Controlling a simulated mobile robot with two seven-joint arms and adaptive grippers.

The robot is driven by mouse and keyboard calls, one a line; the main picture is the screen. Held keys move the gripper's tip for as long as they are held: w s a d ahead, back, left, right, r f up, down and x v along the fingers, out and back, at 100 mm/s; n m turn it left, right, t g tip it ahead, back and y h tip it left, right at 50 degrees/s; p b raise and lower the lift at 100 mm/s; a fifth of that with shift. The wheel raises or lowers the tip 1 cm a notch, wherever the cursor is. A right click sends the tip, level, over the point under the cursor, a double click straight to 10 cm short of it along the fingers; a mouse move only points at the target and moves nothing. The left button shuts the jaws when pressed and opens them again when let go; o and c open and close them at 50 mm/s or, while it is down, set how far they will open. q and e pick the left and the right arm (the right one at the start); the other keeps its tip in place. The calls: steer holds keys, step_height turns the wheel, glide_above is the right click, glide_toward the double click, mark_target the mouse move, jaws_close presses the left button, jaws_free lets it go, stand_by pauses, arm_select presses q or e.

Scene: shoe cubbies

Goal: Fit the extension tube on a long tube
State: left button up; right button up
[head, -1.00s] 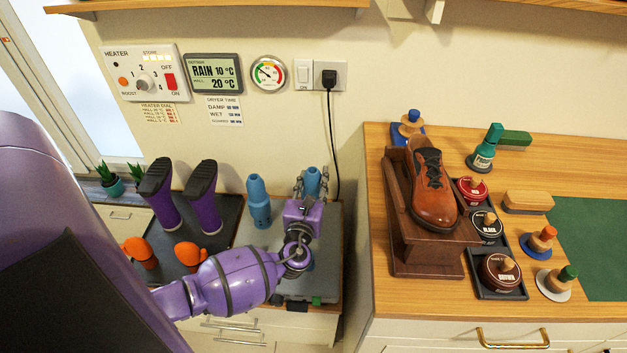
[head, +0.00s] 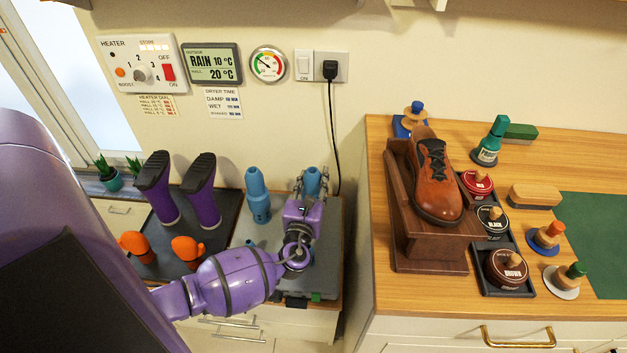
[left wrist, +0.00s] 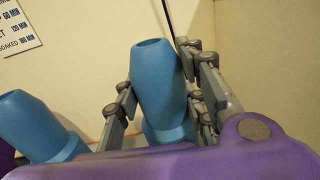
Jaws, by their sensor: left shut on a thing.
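My left gripper (head: 309,190) is shut on a light-blue tube (head: 313,179) over the grey dryer unit (head: 330,235). In the left wrist view this tube (left wrist: 158,85) is upright between the grey fingers, its open, tapered top end showing. More blue shows just below it, but the gripper hides whether the two are joined. A second light-blue tube (head: 257,195) stands upright to the left of my gripper; it also shows at the lower left of the left wrist view (left wrist: 38,125). My right gripper is not in view.
Purple boots (head: 203,205) and orange mittens (head: 187,250) are on the dark mat to the left. A wooden counter (head: 420,290) with a brown shoe (head: 435,175) and polish tins stands at the right. A black cord (head: 332,130) hangs behind my gripper.

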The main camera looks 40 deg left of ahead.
arm_select(q)
steer(key=shift+f+b, duration=0.4)
steer(key=shift+f, duration=0.15)
steer(key=o, duration=1.2)
steer(key=shift+o, duration=0.2)
steer(key=v, duration=1.2)
